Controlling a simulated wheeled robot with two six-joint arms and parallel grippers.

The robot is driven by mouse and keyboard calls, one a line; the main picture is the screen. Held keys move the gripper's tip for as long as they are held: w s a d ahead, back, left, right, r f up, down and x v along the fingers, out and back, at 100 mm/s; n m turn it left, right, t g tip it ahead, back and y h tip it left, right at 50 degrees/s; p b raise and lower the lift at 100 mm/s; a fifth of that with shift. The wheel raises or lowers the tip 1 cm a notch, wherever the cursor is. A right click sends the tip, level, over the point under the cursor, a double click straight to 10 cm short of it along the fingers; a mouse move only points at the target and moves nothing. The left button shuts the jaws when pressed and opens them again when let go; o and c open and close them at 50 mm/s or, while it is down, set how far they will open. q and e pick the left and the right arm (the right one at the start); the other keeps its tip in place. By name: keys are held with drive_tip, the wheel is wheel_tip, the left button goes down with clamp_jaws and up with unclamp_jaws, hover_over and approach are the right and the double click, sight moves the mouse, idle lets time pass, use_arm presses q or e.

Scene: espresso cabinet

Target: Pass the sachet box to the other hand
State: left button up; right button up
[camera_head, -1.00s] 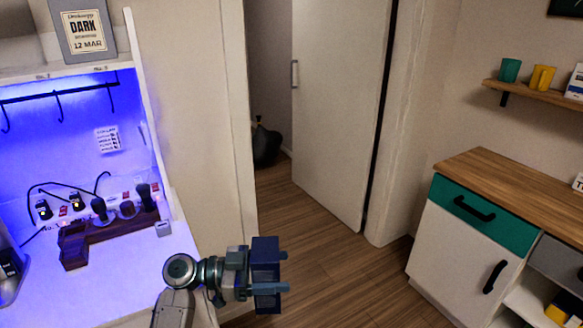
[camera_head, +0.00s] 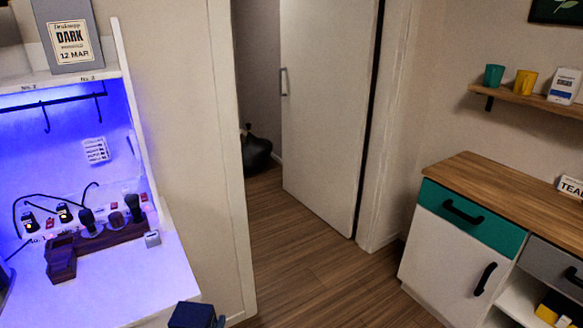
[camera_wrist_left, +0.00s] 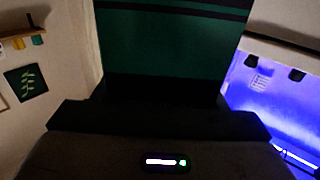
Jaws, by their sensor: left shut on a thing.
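In the left wrist view the box (camera_wrist_left: 170,45) fills the upper middle and looks dark green with a black stripe. My left gripper (camera_wrist_left: 160,112) is shut on it, with dark fingers at both sides of its lower end. My right gripper is in neither view.
A blue-lit coffee counter (camera_head: 120,290) with a dark wooden holder (camera_head: 62,258) stands at the left. A wood-topped cabinet (camera_head: 500,190) with a teal drawer stands at the right. Open floor (camera_head: 310,265) and a white door (camera_head: 325,120) lie between.

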use_arm(q)
drive_tip(key=shift+s+a+r+n+y, duration=0.5)
drive_tip(key=shift+s+a+r+y, duration=0.15)
drive_tip(key=shift+s+a+y, duration=0.3)
drive_tip(key=shift+d, duration=0.1)
